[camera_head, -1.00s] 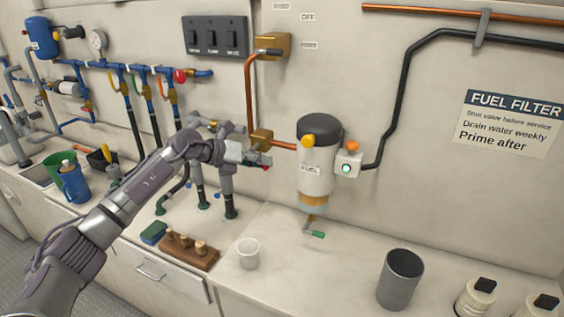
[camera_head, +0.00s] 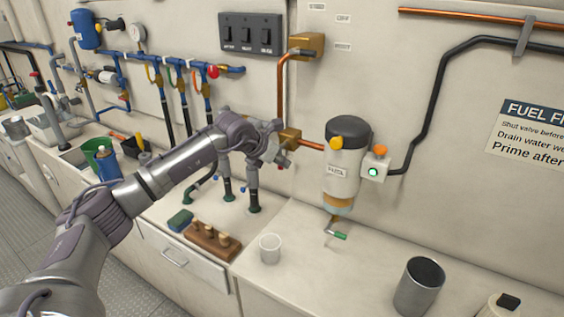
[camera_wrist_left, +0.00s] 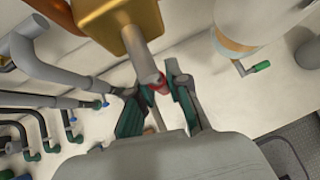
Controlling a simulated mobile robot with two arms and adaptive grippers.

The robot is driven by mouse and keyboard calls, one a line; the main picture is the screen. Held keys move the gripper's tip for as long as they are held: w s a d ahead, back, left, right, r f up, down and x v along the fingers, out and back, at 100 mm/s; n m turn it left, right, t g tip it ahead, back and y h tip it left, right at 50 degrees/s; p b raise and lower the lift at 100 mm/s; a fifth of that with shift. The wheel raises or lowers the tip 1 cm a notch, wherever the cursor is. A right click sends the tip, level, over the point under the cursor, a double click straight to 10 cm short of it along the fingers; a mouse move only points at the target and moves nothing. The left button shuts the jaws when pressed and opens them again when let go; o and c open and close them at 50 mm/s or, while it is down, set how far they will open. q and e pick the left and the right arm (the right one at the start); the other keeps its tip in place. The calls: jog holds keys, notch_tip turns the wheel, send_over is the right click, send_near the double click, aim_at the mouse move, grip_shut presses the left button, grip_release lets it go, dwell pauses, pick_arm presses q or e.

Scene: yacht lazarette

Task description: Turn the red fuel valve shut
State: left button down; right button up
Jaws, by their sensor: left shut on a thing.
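The red fuel valve handle shows in the left wrist view (camera_wrist_left: 160,86) as a small red piece at the end of a grey stem, below a brass block (camera_wrist_left: 125,25). My left gripper (camera_wrist_left: 155,84) is shut on it, with one finger on each side. In the head view my left gripper (camera_head: 278,150) is at the brass valve block (camera_head: 290,138) on the copper pipe, left of the fuel filter (camera_head: 342,165). The gripper hides most of the handle there. The valve's exact angle cannot be read. My right gripper is not in view.
The white filter with its green-handled drain (camera_head: 339,236) hangs close right of the gripper. Grey hose fittings (camera_head: 253,190) stand below it. A white cup (camera_head: 270,249), a wooden block with pegs (camera_head: 212,242) and a grey cup (camera_head: 418,286) stand on the counter.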

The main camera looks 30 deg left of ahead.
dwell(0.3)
pick_arm(q)
jog(key=c, duration=1.1)
grip_release()
jog(key=shift+a, duration=0.1)
jog(key=v, duration=1.2)
